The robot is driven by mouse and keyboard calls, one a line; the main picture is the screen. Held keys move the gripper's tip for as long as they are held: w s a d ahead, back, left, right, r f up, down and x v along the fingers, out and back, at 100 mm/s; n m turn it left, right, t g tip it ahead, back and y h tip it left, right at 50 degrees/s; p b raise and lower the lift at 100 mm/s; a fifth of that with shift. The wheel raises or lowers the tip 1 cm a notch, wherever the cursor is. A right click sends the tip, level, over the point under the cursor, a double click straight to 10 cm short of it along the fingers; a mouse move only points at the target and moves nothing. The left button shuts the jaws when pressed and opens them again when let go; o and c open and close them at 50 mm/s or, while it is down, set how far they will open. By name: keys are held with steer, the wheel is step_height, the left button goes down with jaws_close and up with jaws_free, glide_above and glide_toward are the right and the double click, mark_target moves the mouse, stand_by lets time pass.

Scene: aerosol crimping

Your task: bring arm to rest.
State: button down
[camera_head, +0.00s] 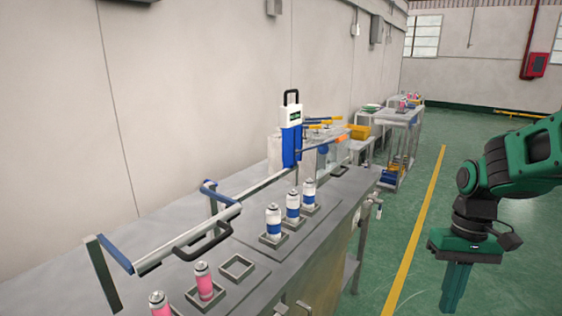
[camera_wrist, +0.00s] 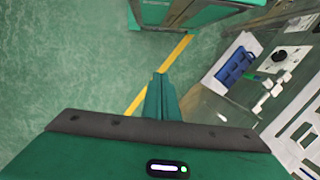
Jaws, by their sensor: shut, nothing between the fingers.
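My gripper (camera_head: 456,288) hangs at the right of the head view, fingers pointing down, over the green floor and apart from the bench. Its fingers are together and hold nothing. In the wrist view the closed fingers (camera_wrist: 160,98) point away over the floor near the yellow line. My green arm is bent above the gripper at the right edge of the head view.
A grey bench (camera_head: 330,222) runs along the wall with blue-and-white cans (camera_head: 292,206), pink cans (camera_head: 204,281), square holders (camera_head: 237,267) and a blue-and-white device (camera_head: 291,135). A cart (camera_head: 400,140) stands farther back. The floor (camera_head: 400,262) between bench and arm is free.

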steer(key=s+d+r+m+t, duration=0.2)
steer(key=s+d+m, duration=0.3)
steer(key=s, duration=0.8)
steer(key=shift+s+d+r+h, duration=0.2)
steer(key=shift+s+d+h, duration=0.15)
steer(key=shift+d, duration=0.3)
